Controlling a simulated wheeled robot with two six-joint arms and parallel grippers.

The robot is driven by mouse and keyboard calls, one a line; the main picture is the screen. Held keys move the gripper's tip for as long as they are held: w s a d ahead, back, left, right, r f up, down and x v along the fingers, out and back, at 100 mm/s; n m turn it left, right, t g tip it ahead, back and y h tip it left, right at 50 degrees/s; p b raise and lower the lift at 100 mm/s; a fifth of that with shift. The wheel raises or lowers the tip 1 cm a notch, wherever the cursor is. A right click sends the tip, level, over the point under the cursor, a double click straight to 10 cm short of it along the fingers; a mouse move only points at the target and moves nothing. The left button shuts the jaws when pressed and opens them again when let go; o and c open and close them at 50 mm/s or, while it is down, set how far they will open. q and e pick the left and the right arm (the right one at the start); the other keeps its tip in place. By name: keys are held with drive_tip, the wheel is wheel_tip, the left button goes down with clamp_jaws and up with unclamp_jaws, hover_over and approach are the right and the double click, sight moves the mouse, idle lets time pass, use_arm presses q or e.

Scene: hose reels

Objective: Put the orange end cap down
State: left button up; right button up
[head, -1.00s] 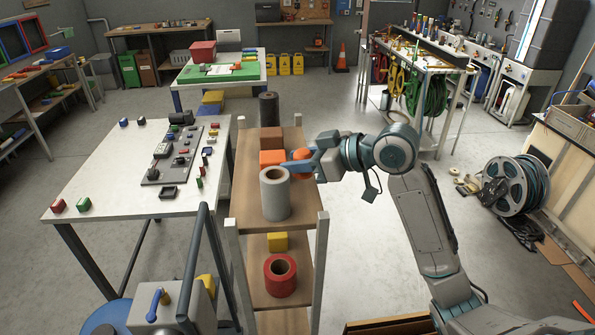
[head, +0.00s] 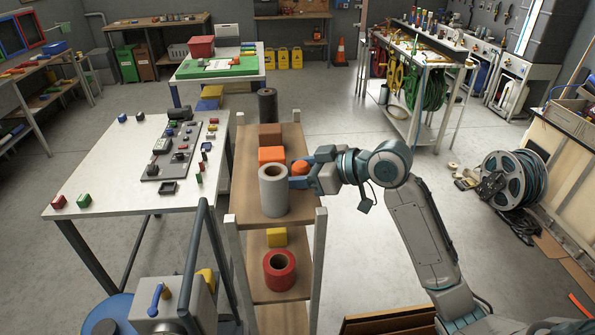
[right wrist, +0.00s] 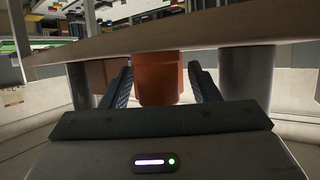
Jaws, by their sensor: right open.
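The orange end cap (head: 300,168) is on the top board of the wooden shelf rack (head: 247,200), near its right edge. It stands beside an orange block and behind a grey roll. My right gripper (head: 298,172) reaches in from the right with its fingers apart on either side of the cap. In the right wrist view, the cap (right wrist: 158,80) shows between the two open fingers, with a gap on each side. That view looks upside down, with the board edge across the top. My left gripper is not in view.
A red roll (head: 279,270) and a yellow block (head: 277,237) sit below. A white table (head: 110,185) stands to the left.

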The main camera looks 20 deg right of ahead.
drive_tip(key=shift+r, duration=0.1)
drive_tip(key=shift+s+d+r+b, duration=0.1)
drive_tip(key=shift+s+d+b, duration=0.3)
drive_tip(key=shift+d, duration=0.15)
drive_tip(key=b+v, duration=0.1)
drive_tip(key=v, duration=0.2)
drive_tip(key=b+v, duration=0.4)
drive_tip(key=v, duration=0.3)
drive_tip(key=shift+s+r+b, duration=0.15)
drive_tip(key=shift+s+b, duration=0.1)
drive_tip(key=shift+b, duration=0.1)
drive_tip(key=shift+d, duration=0.1)
